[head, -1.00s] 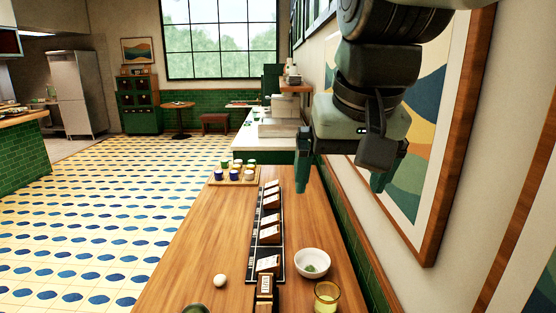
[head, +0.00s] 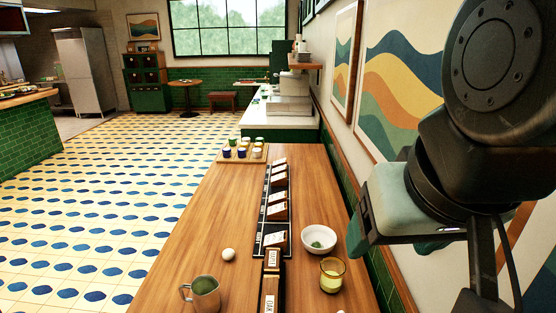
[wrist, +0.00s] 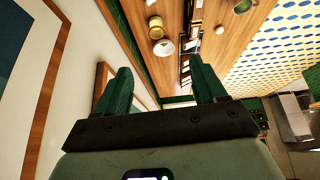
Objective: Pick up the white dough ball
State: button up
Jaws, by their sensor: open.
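The white dough ball (head: 228,255) sits on the wooden counter (head: 215,210), left of the dark strip of cards and behind a mug. It also shows small near the top of the wrist view (wrist: 220,29). My gripper (wrist: 163,90) is open and empty, with its two green fingers apart in the wrist view. In the head view my arm is at the right, by the wall, and only part of the gripper shows. The gripper is well away from the ball, to its right and above the counter.
A mug of green liquid (head: 205,293) stands in front of the ball. To the right are upright cards (head: 277,212), dark labelled boxes (head: 270,290), a white bowl (head: 319,240) and a yellow glass (head: 332,274). A tray of cups (head: 242,157) is farther back. The counter left of the cards is mostly clear.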

jog(key=w+a, duration=0.4)
jog(key=w, duration=0.9)
jog(key=g, duration=0.1)
send_over(228, 252)
jog(key=s, duration=0.5)
notch_tip(228, 252, down, 34)
jog(key=x, duration=0.5)
jog(key=shift+f, duration=0.2)
jog(key=shift+w+r+x, duration=0.1)
jog(key=shift+w+x, duration=0.05)
jog(key=shift+x, duration=0.8)
jog(key=shift+w+r+x, duration=0.1)
jog(key=shift+w+x, duration=0.1)
jog(key=shift+x, duration=0.75)
jog(key=shift+w+x, duration=0.15)
jog(key=shift+x, duration=0.8)
jog(key=shift+a, duration=0.1)
jog(key=shift+c, duration=0.4)
jog(key=c, duration=1)
